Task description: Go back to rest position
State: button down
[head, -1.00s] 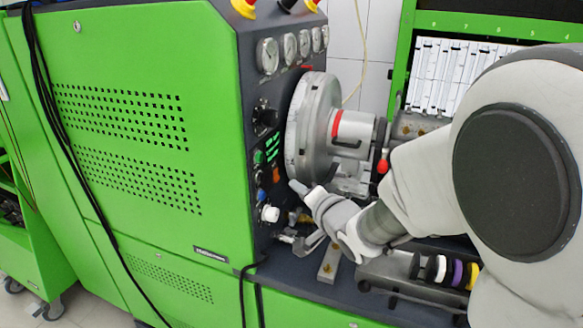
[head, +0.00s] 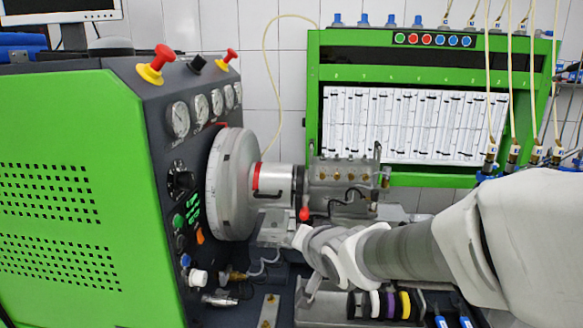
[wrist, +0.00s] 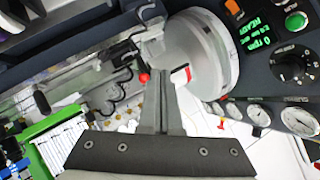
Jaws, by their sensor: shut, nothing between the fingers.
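My gripper (wrist: 160,92) shows in the wrist view with its two fingers together and nothing between them. In that view its tips overlap the grey machinery beside the round flywheel (wrist: 208,55). In the head view my arm reaches in from the right, and its end is in front of the testbench, low and right of the flywheel (head: 228,185). The fingers cannot be made out clearly there. The pump (head: 342,180) sits right of the flywheel, with a red knob (head: 304,214) beside it.
The green cabinet (head: 70,190) with gauges (head: 200,108) and red knobs stands at left. A green-framed panel with white gauge tubes (head: 410,125) is behind. A tray with coloured rings (head: 388,304) lies below my arm. Hoses (head: 533,80) hang at right.

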jog(key=s+d+r+n+g+h, duration=0.1)
jog(key=s+d+r+g+h, duration=0.15)
jog(key=s+d, duration=0.85)
jog(key=s+d+f+n+g+h+p, duration=0.1)
jog(key=s+d+n+g, duration=0.1)
jog(key=s, duration=1)
jog(key=shift+s+d+f+n+g+h, duration=0.25)
jog(key=shift+s+d+g+h, duration=0.2)
jog(key=shift+g, duration=0.3)
